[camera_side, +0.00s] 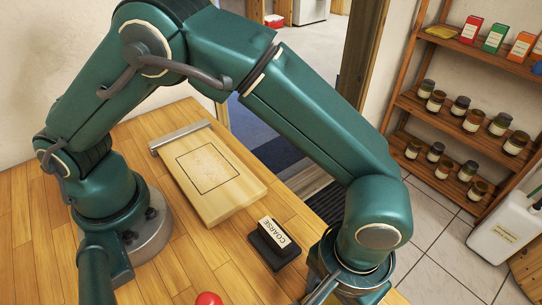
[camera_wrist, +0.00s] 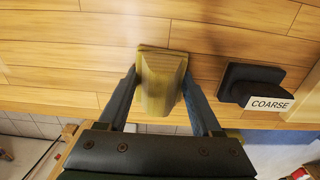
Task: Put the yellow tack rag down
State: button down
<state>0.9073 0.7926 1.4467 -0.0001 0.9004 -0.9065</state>
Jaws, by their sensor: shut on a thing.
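The yellow tack rag (camera_wrist: 162,85) shows in the wrist view as a folded, olive-yellow piece. My gripper (camera_wrist: 160,76) is shut on it, with one blue finger along each side. The wooden table top (camera_wrist: 60,50) lies behind the rag; I cannot tell whether the rag touches it. In the side view, my wrist is at the bottom edge, right of centre, and the fingertips and held rag are out of sight.
A black sanding block labelled COARSE (camera_side: 274,243) sits on the table beside my gripper, also in the wrist view (camera_wrist: 255,87). A pale board with a marked square (camera_side: 213,175) lies behind it. A red knob (camera_side: 208,299) is at the front. Shelves with jars (camera_side: 470,122) stand at right.

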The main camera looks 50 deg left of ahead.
aim_at(333, 297)
jog(key=shift+f, duration=0.25)
jog(key=shift+f, duration=0.4)
jog(key=shift+c, duration=0.3)
grip_release()
jog(key=shift+a, duration=0.1)
jog(key=shift+w, duration=0.1)
notch_tip(333, 297, up, 13)
jog(key=shift+r, duration=0.1)
jog(key=w+a+r+t, duration=0.1)
jog(key=w+a+r, duration=0.25)
jog(key=a, duration=0.35)
jog(key=s+a+t, duration=0.2)
jog(key=s+a, duration=0.1)
jog(key=a, duration=0.6)
jog(key=s+a+t, duration=0.2)
jog(key=s+a, duration=0.1)
jog(key=a, duration=0.6)
jog(key=shift+a+t, duration=0.2)
jog(key=shift+t, duration=0.1)
